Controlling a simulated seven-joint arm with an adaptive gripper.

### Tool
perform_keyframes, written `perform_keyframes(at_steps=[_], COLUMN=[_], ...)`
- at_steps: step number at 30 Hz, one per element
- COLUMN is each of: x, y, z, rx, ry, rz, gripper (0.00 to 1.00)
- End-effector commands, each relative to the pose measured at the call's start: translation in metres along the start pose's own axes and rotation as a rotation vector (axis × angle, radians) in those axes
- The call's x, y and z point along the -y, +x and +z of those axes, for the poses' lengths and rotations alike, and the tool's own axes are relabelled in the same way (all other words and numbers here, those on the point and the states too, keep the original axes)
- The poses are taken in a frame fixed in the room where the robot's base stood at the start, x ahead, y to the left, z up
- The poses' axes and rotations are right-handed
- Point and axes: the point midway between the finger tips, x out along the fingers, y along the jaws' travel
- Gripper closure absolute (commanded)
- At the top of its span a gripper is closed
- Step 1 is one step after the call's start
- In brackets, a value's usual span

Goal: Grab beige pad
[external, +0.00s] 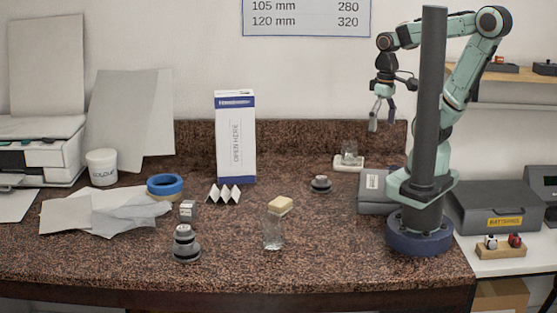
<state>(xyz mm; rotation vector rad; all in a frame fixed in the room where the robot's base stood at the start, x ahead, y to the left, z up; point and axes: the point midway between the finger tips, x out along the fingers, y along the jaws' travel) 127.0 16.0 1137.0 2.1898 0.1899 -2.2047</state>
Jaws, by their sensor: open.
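A small beige pad (281,206) sits on top of a clear glass-like block or jar (273,235) near the front middle of the speckled counter. My gripper (381,122) hangs in the air to the right of the pad and well above the counter, pointing down. Its fingers are apart and nothing is between them. The pad is in full view and clear of the gripper.
A dark vertical pole (432,110) stands in front of my arm. Grey stacked weights (185,245), a small dark knob (320,184), a white zigzag piece (225,193), blue tape (165,186) and a tall white box (236,140) surround the pad. The counter just right of it is clear.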

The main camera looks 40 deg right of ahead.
Motion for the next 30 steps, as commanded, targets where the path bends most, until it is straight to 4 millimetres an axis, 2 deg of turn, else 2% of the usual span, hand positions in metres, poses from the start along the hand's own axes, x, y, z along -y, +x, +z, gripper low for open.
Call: perform_keyframes(at_steps=[7,10,11,13,15,20,23,25,27,30], x=[0.0,-0.001,-0.001,-0.005,-0.008,-0.005,0.004,0.015,0.027,0.045], y=[0.0,-0.001,-0.005,-0.021,-0.033,-0.033,-0.016,0.008,0.04,0.091], z=[0.0,-0.01,-0.018,-0.047,-0.083,-0.154,-0.2,-0.23,-0.253,-0.268], rx=[-0.001,-0.048,-0.087,-0.203,-0.278,-0.341,-0.345,-0.324,-0.289,-0.211], ry=[0.004,0.027,0.039,0.073,0.102,0.118,0.109,0.093,0.07,0.027], rz=[0.0,0.001,0.004,0.011,0.015,0.014,0.014,0.015,0.02,0.032], gripper=[0.06,0.06,0.06,0.06,0.06,0.06,0.06,0.06,0.06,0.06])
